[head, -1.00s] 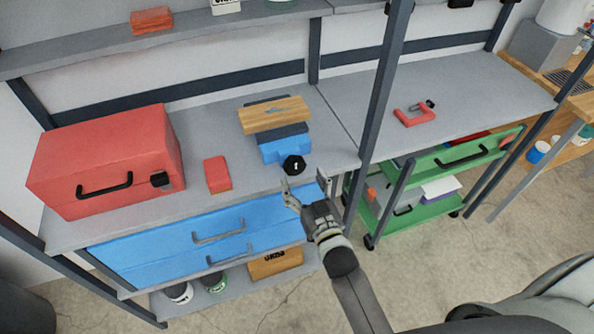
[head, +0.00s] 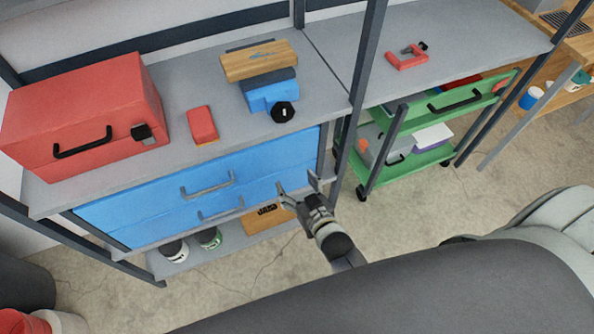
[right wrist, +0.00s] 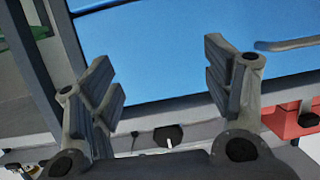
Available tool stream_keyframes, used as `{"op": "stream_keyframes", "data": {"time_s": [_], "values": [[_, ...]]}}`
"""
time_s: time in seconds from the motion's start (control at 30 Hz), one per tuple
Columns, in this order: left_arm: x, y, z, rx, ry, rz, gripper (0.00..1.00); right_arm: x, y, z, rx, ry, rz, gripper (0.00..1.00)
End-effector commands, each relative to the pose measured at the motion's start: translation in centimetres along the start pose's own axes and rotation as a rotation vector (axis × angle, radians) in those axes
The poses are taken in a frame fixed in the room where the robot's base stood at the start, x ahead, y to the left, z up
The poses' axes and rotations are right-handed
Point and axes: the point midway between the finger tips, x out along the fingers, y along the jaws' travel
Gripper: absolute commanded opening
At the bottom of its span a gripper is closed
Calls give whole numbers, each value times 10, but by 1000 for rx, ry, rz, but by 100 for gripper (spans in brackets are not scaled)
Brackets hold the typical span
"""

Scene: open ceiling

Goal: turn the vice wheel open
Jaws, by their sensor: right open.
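The blue vice (head: 262,94) stands on the grey workbench near its front edge, with a wooden board (head: 258,61) across its top. Its black wheel (head: 283,112) faces the front and bears a small white mark. The wheel also shows in the right wrist view (right wrist: 168,137), below and between the fingers. My right gripper (head: 297,184) is open and empty, in front of the blue drawers and lower than the wheel, clearly apart from it. Its two spread fingers show in the right wrist view (right wrist: 160,85). My left gripper is not in view.
Blue drawers (head: 150,215) with grey handles sit under the bench. A red toolbox (head: 80,110) and a small red box (head: 201,124) stand left of the vice. A dark upright post (head: 366,70) rises to its right. A red clamp (head: 405,60) lies beyond the post.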

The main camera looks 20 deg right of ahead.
Motion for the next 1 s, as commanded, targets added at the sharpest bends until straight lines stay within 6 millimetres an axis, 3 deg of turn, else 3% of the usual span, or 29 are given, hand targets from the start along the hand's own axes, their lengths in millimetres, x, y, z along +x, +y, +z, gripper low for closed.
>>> {"op": "stream_keyframes", "data": {"time_s": [0.6, 0.8, 1.0], "values": [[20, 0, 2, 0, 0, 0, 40, -9, -7, 125, -13, -233, -30, 73], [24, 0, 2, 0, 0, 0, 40, -15, -8, 154, -20, -291, -36, 73], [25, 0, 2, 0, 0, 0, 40, -18, -8, 167, -22, -318, -39, 73]]}}
